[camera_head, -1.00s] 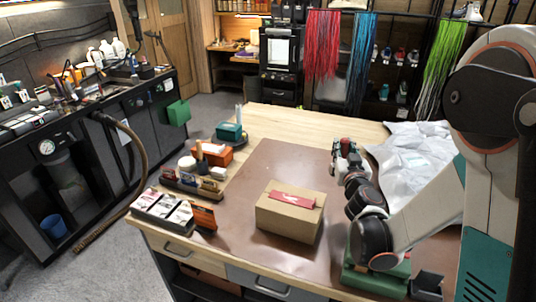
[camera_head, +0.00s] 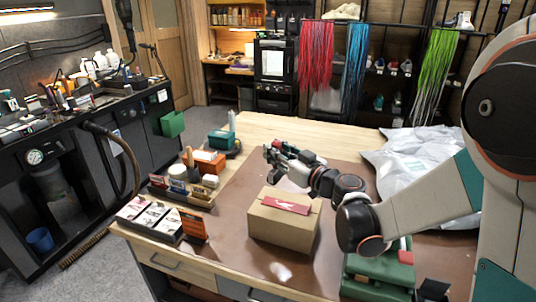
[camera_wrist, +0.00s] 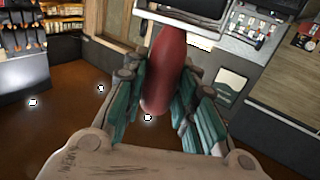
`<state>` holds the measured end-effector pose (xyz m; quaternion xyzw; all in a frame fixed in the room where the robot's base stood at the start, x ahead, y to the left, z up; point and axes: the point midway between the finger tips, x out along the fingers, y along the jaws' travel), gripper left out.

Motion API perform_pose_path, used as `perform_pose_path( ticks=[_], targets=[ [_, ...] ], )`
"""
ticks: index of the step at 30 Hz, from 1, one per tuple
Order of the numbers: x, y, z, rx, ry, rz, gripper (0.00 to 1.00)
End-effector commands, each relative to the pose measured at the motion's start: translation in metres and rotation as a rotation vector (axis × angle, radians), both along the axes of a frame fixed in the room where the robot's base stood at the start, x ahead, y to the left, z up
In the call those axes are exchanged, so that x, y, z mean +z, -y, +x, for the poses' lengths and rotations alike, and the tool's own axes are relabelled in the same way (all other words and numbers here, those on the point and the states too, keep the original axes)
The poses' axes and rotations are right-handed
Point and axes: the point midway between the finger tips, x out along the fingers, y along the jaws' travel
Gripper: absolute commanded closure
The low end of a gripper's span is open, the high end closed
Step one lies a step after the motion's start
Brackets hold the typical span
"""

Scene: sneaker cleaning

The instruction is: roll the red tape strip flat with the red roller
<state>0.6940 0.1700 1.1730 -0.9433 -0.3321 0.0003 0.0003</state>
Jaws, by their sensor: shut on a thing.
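The red tape strip (camera_head: 287,204) lies on top of the cardboard box (camera_head: 281,232), across its upper face. The box stands on the brown mat near the middle of the table. My gripper (camera_head: 285,160) is above and behind the box in the head view, apart from the strip. In the wrist view my gripper (camera_wrist: 165,108) is shut on the red handle of the roller (camera_wrist: 167,72), between its teal fingers. The dark roller head (camera_wrist: 194,6) is cut off at the top edge. The strip and box are not in the wrist view.
A green case (camera_head: 380,272) stands at the front right of the mat, beneath my arm. White wrapping (camera_head: 412,160) lies at the right back. Card trays (camera_head: 150,218) and an orange box (camera_head: 208,162) line the left side. The mat left of the box is clear.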

Motion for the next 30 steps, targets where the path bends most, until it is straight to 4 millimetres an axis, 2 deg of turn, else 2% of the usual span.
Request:
perform_pose_path(
  ticks=[3, 6, 11, 24, 30],
  targets=[
    [0.004, -0.018, -0.012, 0.086, 0.0, 0.0, 0.98],
    [0.004, -0.024, -0.017, 0.118, 0.0, 0.0, 0.98],
    [-0.002, -0.025, -0.018, 0.124, 0.0, 0.0, 0.98],
    [-0.043, -0.025, -0.017, 0.121, 0.001, 0.001, 0.98],
    [-0.054, -0.025, -0.017, 0.121, 0.001, 0.001, 0.98]
  ],
)
